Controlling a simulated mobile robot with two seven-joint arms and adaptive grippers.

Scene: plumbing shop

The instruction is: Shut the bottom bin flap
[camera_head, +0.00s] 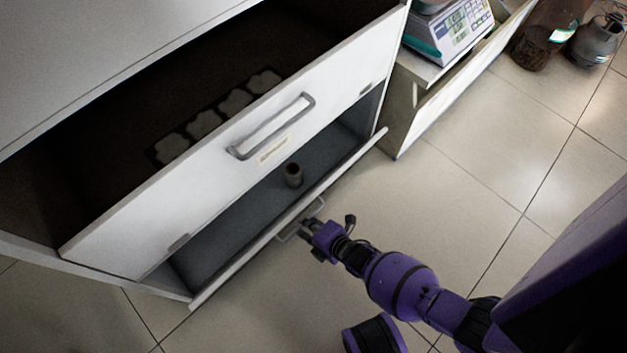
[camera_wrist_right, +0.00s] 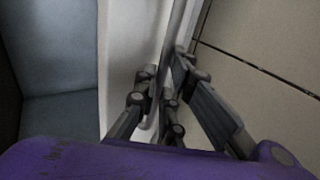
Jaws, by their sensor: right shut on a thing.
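The bottom bin flap (camera_head: 238,266) is a white panel hanging partly open at the foot of the white cabinet, tilted outward with a gap above it. Its metal handle (camera_head: 313,208) is on the outer face. My right gripper (camera_head: 311,231) is at this handle and shut on it. In the right wrist view my right gripper (camera_wrist_right: 166,98) has its fingers around the handle bar (camera_wrist_right: 173,45), with the flap (camera_wrist_right: 130,60) beside it. The bottom bin's grey inside (camera_wrist_right: 55,60) shows at left. My left gripper is not in view.
A small cylindrical fitting (camera_head: 293,175) stands inside the bottom bin. The upper bin flap (camera_head: 215,165) is also open, with pale pieces (camera_head: 203,124) inside. A scale (camera_head: 450,28) sits on a low cabinet at the top right. Tiled floor (camera_head: 480,170) is clear to the right.

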